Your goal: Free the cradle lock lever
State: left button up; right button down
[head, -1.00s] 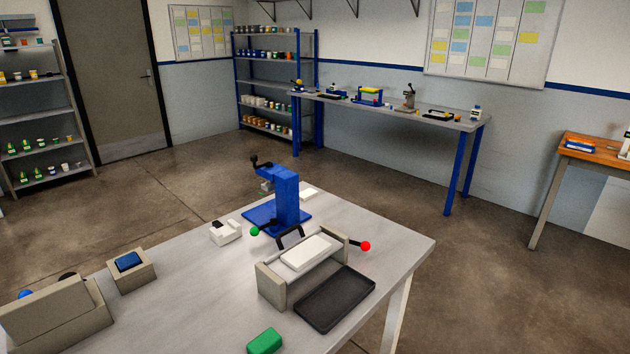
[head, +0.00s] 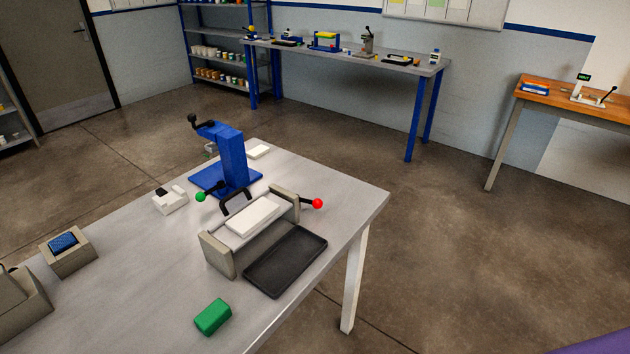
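The grey cradle (head: 222,256) stands on the near metal table, with a white block (head: 255,215) lying between its end walls. A lever with a red ball knob (head: 317,203) sticks out to the right from its far end. A lever with a green ball knob (head: 200,197) sticks out at the left side, by a black handle (head: 236,200). I cannot tell from the picture which lever is the lock lever. Neither of my grippers is in view.
A black tray (head: 286,262) lies right of the cradle, and a green block (head: 213,317) lies in front. A blue press (head: 233,160) stands behind. A white device (head: 170,200) and a grey box with a blue pad (head: 66,251) are to the left. Floor right of the table is clear.

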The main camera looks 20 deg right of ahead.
aim_at(317, 203)
jog(key=i+l+u, duration=0.1)
jog(key=l, duration=0.25)
jog(key=i+l+u, duration=0.1)
jog(key=i+l, duration=0.15)
jog(key=i+l+u, duration=0.1)
jog(key=l, duration=0.35)
jog(key=i, duration=0.05)
